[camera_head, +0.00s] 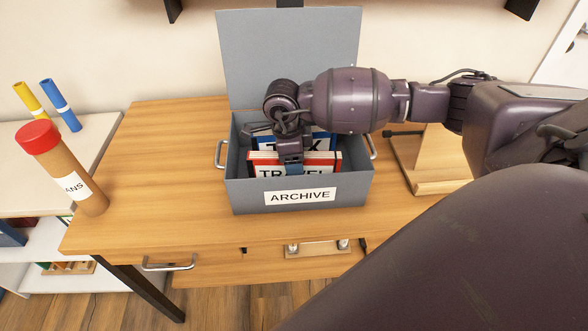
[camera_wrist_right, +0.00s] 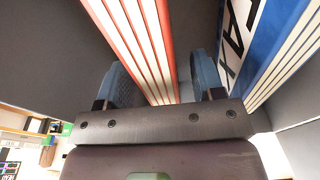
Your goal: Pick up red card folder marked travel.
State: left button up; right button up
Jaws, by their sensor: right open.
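The red card folder marked travel (camera_head: 322,166) stands in the front of the grey archive box (camera_head: 240,195), its label partly hidden by my right gripper. My right gripper (camera_head: 291,166) reaches down into the box at this folder. In the right wrist view, the red folder's striped edge (camera_wrist_right: 140,45) runs between the two blue fingers of the open gripper (camera_wrist_right: 160,75). I cannot tell whether the fingers touch it. A blue folder (camera_head: 325,140) stands just behind it, its marking mostly covered by my arm. My left gripper is not in view.
The box's lid (camera_head: 290,50) stands open at the back. A brown tube with a red cap (camera_head: 75,170) is at the left of the wooden desk (camera_head: 165,170). A wooden stand (camera_head: 440,165) is to the right of the box.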

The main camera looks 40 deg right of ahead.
jog(key=shift+f, duration=0.5)
jog(key=shift+c, duration=0.4)
grip_shut()
jog(key=shift+r, duration=0.1)
jog(key=shift+r, duration=0.1)
